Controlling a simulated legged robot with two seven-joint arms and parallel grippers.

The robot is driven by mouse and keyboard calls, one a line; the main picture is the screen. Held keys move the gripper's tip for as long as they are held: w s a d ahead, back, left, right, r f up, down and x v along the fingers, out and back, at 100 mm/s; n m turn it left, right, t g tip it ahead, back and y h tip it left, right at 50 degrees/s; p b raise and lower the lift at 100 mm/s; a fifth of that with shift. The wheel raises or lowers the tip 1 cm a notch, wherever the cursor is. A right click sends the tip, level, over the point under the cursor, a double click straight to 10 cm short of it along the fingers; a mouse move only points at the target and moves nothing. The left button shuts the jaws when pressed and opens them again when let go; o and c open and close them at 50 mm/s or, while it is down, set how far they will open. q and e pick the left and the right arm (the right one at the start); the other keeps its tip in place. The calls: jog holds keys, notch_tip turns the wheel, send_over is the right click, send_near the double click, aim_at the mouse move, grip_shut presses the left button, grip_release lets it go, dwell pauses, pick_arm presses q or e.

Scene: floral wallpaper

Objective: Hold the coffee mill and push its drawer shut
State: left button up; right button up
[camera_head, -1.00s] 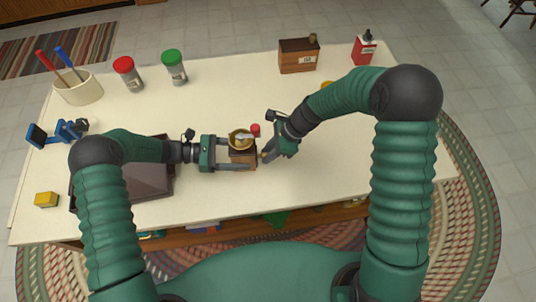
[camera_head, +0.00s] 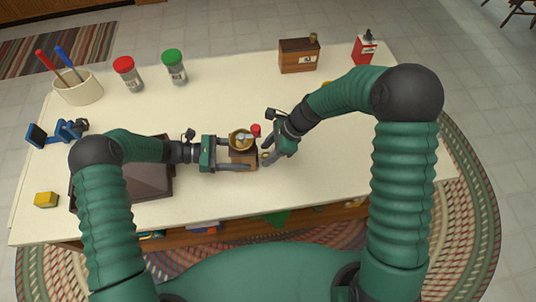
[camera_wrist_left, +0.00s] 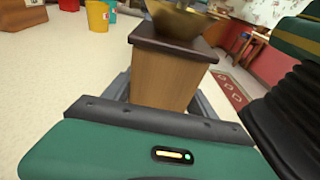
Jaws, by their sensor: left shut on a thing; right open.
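The coffee mill (camera_head: 243,157) stands on the table in front of me, a wooden box with a brass bowl (camera_head: 241,140) and a red knob (camera_head: 256,130) on top. My left gripper (camera_head: 238,154) is shut on its body from the left, one finger on each side. The mill's wooden body (camera_wrist_left: 164,78) and dark top also show in the left wrist view, between the fingers. My right gripper (camera_head: 268,160) is open at the mill's right side, close to it. The drawer is hard to make out there, partly hidden by the right gripper's fingers.
A dark brown tray (camera_head: 150,183) lies under my left arm. A wooden box (camera_head: 299,58), a red bottle (camera_head: 364,50), two lidded jars (camera_head: 174,70) and a utensil crock (camera_head: 78,88) stand toward the back. A yellow block (camera_head: 46,200) lies at left. The table's front right is clear.

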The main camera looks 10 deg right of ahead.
pick_arm(q)
jog(key=shift+a, duration=0.1)
pick_arm(e)
jog(key=shift+r, duration=3.2)
pick_arm(q)
jog(key=o, duration=1.4)
